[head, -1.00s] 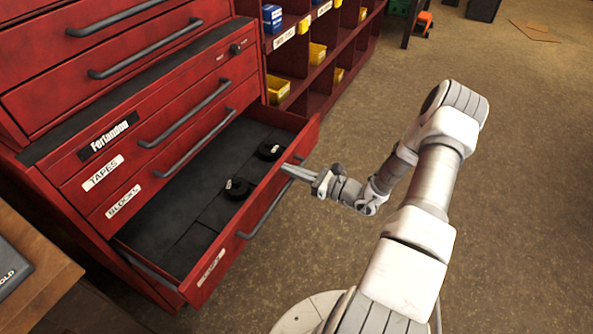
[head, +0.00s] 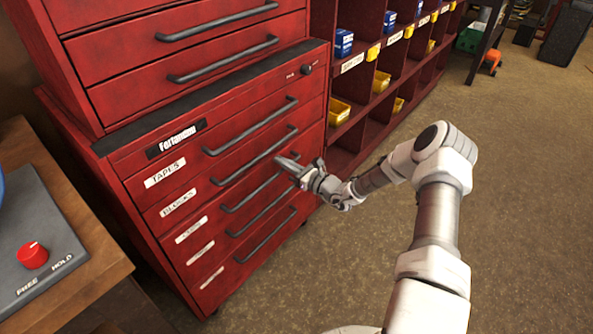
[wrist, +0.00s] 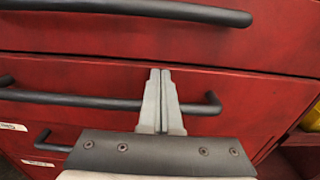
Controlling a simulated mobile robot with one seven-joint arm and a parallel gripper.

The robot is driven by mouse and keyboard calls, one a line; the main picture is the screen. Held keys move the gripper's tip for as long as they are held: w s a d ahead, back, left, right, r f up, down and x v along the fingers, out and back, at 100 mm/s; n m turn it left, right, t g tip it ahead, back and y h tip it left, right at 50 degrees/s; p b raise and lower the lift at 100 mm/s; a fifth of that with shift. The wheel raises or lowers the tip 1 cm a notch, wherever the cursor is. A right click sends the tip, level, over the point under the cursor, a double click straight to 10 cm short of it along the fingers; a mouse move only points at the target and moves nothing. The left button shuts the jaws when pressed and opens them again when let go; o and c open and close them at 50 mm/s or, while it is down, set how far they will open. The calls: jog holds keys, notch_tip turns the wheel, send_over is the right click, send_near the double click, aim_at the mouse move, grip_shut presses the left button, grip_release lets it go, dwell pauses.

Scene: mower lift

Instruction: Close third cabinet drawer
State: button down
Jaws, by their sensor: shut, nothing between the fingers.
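The red lower cabinet (head: 135,165) has several labelled drawers with dark bar handles. The third drawer (head: 214,219), below the one labelled BLOCKS, looks flush with the drawers around it. Its dark handle (head: 245,200) shows in the head view, partly behind my gripper. My gripper (head: 279,160) is shut and empty, with its fingertips at the right part of this drawer's front. In the wrist view my gripper (wrist: 160,75) points at the red drawer face (wrist: 70,72), its fingers passing over the third drawer's handle (wrist: 90,98). Whether the fingertips touch the face is hard to tell.
An upper red chest (head: 120,60) sits on the cabinet. A wooden bench (head: 95,235) with a grey control box (head: 40,220) stands at the left. Red shelving (head: 375,125) with bins is at the right. The floor (head: 520,200) to the right is clear.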

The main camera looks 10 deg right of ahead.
jog(key=shift+x, duration=0.9)
jog(key=shift+r, duration=0.25)
